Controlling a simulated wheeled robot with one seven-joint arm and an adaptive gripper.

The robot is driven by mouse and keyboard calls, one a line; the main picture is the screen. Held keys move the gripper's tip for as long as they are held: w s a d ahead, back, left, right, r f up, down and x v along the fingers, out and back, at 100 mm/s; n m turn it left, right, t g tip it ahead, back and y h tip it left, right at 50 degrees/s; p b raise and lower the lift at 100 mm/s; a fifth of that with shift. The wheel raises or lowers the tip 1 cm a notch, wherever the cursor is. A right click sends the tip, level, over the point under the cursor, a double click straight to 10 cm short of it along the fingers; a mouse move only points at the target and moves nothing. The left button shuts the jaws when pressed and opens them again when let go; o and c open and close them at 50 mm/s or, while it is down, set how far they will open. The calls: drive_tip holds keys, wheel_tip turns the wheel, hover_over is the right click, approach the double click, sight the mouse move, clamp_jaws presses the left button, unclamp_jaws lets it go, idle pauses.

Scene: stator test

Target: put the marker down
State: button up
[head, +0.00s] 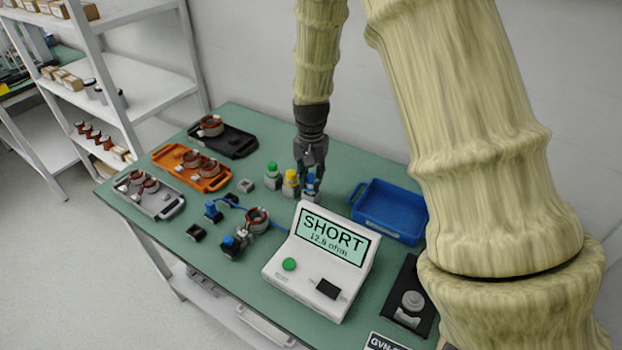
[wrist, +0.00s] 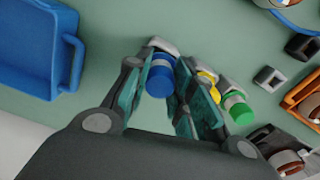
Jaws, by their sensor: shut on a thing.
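A marker with a blue cap (wrist: 160,80) stands in a grey holder and shows between the fingers of my gripper (wrist: 163,98) in the wrist view. My gripper (head: 311,182) is shut on this blue marker at the table, right of the other markers in the head view; the fingers partly hide it there. A yellow-capped marker (head: 291,180) and a green-capped marker (head: 272,172) stand in grey holders to its left. In the wrist view the yellow marker (wrist: 208,85) is partly behind a finger and the green marker (wrist: 237,106) is clear.
A white tester (head: 318,270) reads "SHORT 12.9 ohm". A blue bin (head: 388,212) stands right of the gripper. Black, orange (head: 189,168) and grey trays with copper-wound stators lie at the left. A stator (head: 257,219) with blue clips lies left of the tester.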

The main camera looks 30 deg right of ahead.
drive_tip(key=shift+f, duration=0.5)
drive_tip(key=shift+f, duration=0.35)
drive_tip(key=shift+f, duration=0.1)
drive_tip(key=o, duration=1)
drive_tip(key=shift+c, duration=0.2)
wheel_tip(320, 180, up, 13)
drive_tip(key=b, duration=0.2)
